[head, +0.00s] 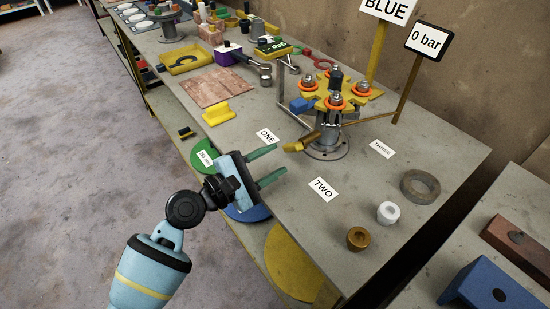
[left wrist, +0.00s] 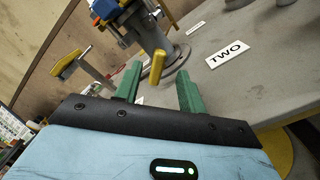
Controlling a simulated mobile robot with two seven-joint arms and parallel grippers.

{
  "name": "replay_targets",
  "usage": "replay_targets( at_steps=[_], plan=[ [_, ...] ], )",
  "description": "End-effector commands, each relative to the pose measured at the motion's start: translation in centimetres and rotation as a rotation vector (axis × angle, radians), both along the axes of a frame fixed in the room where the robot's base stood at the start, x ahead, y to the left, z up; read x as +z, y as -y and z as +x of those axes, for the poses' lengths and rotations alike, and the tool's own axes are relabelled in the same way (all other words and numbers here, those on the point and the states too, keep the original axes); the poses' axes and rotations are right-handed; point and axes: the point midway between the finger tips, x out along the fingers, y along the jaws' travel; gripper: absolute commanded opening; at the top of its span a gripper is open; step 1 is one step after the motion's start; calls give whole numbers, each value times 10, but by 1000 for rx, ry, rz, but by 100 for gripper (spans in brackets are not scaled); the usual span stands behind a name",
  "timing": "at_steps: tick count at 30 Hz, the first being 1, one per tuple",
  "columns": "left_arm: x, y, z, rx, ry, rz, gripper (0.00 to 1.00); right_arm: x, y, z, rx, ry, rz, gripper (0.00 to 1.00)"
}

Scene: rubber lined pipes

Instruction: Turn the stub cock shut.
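A grey pipe stub (head: 327,138) stands upright on a round base flange on the bench, under a yellow flange plate (head: 352,88) with orange rings. A lever with a yellow grip (head: 293,147) sticks out from the stub's lower left side; I take it as the cock's handle. My left gripper (head: 279,162) is open and empty, just left of and in front of the grip. In the left wrist view the yellow grip (left wrist: 157,66) appears between the two green fingers, beyond their tips. I see no contact. My right gripper is in neither view.
Cards ONE (head: 266,136), TWO (head: 322,189) and THREE (head: 382,148) lie around the stub. A "0 bar" sign (head: 426,40) stands behind. A grey ring (head: 420,186), white bush (head: 388,212) and brass bush (head: 357,238) lie to the right.

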Motion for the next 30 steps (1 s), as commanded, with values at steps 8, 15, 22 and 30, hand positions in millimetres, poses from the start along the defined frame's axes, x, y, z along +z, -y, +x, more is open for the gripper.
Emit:
replay_targets(
  at_steps=[8, 15, 22, 30],
  plan=[
    [1, -2, 2, -5, 31, 24, 20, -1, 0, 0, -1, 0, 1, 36],
    [15, -20, 14, -63, 346, 265, 0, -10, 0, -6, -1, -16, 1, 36],
    [38, -44, 25, -153, 770, 560, 0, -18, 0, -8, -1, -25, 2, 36],
    [61, -68, 31, -245, 1175, 817, 0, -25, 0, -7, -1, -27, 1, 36]
  ],
)
